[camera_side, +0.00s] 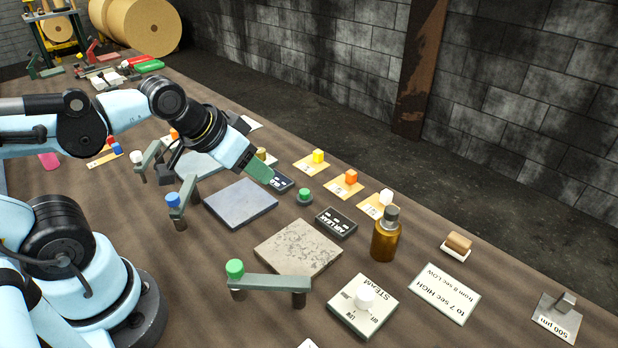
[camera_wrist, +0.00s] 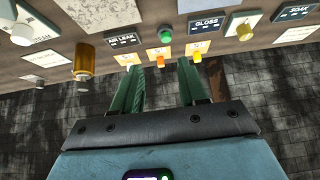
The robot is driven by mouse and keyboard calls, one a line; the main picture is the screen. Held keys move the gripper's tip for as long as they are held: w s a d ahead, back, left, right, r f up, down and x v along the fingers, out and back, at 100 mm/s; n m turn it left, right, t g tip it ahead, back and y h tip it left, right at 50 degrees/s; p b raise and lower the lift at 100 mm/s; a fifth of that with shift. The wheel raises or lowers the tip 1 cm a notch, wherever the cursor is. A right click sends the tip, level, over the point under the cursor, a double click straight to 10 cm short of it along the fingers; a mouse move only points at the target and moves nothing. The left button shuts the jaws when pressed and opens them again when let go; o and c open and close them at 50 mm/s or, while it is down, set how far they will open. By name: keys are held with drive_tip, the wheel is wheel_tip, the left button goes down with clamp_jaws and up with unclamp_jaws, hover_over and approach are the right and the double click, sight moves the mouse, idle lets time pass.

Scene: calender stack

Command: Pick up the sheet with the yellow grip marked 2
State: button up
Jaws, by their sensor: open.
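The sheet with the yellow grip (camera_side: 318,156) is a small tan card lying flat near the table's far edge. Its mark is too small to read. My gripper (camera_side: 262,172) is above the table, left of that card in the side view, apart from it and empty. In the wrist view my gripper (camera_wrist: 161,65) is open, with two green fingers spread. The yellow grip (camera_wrist: 197,56) shows just beyond the right fingertip, not between the fingers. The orange-grip sheet (camera_wrist: 163,51) appears in the gap between them.
Beside it lie the orange-grip sheet (camera_side: 343,186) and a white-grip sheet (camera_side: 373,209). A green button (camera_side: 304,196), an AIR LEAK sign (camera_side: 336,222) and an amber bottle (camera_side: 386,240) stand nearby.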

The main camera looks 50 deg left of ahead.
drive_tip(key=shift+o, duration=1.2)
